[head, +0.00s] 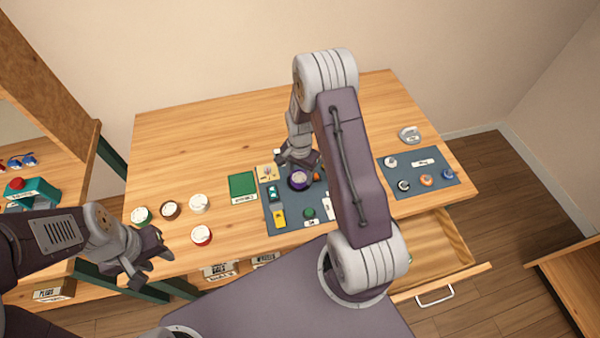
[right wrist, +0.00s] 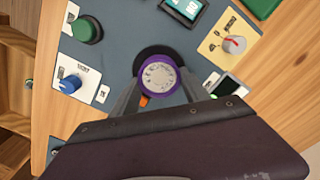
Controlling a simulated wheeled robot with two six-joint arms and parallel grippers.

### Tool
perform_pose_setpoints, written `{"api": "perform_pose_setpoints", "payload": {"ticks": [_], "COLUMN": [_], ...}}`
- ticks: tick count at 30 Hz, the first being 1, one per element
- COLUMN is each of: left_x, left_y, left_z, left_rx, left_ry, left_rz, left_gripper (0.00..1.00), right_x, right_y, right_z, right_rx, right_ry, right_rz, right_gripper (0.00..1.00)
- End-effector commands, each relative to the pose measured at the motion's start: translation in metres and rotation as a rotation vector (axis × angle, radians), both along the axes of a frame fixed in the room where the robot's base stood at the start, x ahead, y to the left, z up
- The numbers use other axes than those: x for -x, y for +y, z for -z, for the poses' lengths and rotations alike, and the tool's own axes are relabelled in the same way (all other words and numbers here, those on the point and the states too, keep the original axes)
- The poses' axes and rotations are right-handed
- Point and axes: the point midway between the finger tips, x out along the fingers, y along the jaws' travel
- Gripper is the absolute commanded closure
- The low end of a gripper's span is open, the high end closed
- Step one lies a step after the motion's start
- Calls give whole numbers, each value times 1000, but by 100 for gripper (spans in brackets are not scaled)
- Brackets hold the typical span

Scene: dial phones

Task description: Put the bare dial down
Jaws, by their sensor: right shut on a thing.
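A purple-rimmed dial with a pale face (head: 298,180) is at the dark blue mat in the head view. My right gripper (head: 299,163) is shut on it. In the right wrist view the dial (right wrist: 159,76) sits between the two fingertips of my right gripper (right wrist: 158,86). A black round piece (right wrist: 150,53) shows behind the dial; I cannot tell whether the dial touches it. My left gripper (head: 164,250) is open and empty, off the front left edge of the table, away from the dials.
The mat (head: 284,215) holds small devices and a green knob (right wrist: 88,29). A green square (head: 241,184) lies beside it. A second mat (head: 425,187) is right. An open drawer (head: 440,246) juts out. The back left tabletop is clear.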

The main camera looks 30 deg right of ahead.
Motion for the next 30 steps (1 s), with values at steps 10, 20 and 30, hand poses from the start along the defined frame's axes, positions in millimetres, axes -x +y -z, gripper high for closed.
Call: {"api": "perform_pose_setpoints", "payload": {"ticks": [10,20,30], "left_x": [0,0,0], "left_y": [0,0,0], "left_z": [4,3,1], "left_rx": [0,0,0], "left_ry": [0,0,0], "left_rz": [0,0,0], "left_gripper": [64,64,64], "right_x": [0,0,-2], "right_y": [0,0,0], "right_z": [6,4,-34], "right_rx": [0,0,2], "right_ry": [0,0,-7], "right_rz": [0,0,0], "right_gripper": [92,25,25]}}
